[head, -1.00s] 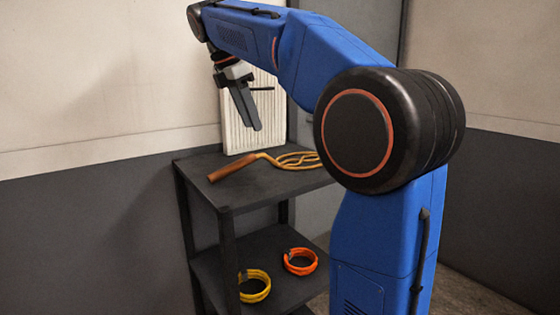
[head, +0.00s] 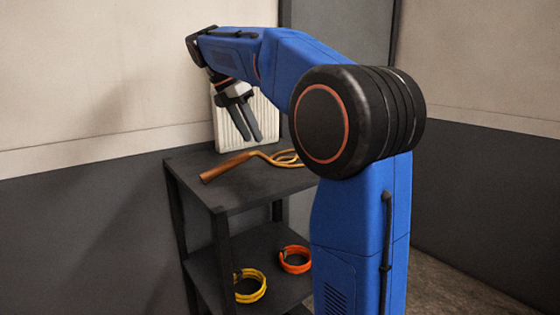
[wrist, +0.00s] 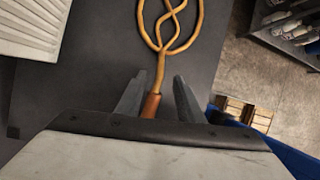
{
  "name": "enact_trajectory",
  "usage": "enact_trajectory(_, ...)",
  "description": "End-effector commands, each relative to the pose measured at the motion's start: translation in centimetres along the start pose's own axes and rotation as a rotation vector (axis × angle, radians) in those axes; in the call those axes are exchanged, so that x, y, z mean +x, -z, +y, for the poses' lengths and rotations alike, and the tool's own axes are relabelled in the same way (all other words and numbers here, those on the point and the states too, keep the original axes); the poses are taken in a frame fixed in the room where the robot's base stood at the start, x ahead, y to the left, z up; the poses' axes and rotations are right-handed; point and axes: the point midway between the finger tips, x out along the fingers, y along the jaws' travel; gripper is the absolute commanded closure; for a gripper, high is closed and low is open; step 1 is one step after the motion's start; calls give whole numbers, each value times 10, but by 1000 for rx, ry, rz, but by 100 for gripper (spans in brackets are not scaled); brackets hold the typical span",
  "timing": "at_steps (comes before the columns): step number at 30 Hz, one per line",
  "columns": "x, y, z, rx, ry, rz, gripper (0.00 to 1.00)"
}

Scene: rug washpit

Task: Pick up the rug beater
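The rug beater (head: 232,166) lies on the top shelf of a dark rack, its brown handle towards the left and its looped cane head partly hidden behind my arm in the head view. In the wrist view its cane loops (wrist: 168,22) point up the picture, and the upper handle (wrist: 151,104) shows between my fingers. My gripper (head: 265,139) is open and empty, above the beater, with its two fingers apart and pointing down. In the wrist view my gripper (wrist: 157,85) has a finger on each side of the handle's line. The lower handle is hidden by the gripper body.
The dark rack's top shelf (head: 240,197) is otherwise mostly clear. A white ribbed panel (head: 228,125) stands at its back, also seen in the wrist view (wrist: 32,25). A yellow coil (head: 250,287) and an orange coil (head: 295,260) lie on the lower shelf. Walls stand close behind.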

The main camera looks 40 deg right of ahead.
Motion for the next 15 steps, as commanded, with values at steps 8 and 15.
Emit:
enact_trajectory(8, 23, 0, 0, 1, 0, 0, 66)
enact_trajectory(15, 49, -3, -1, 1, 3, 0, 66)
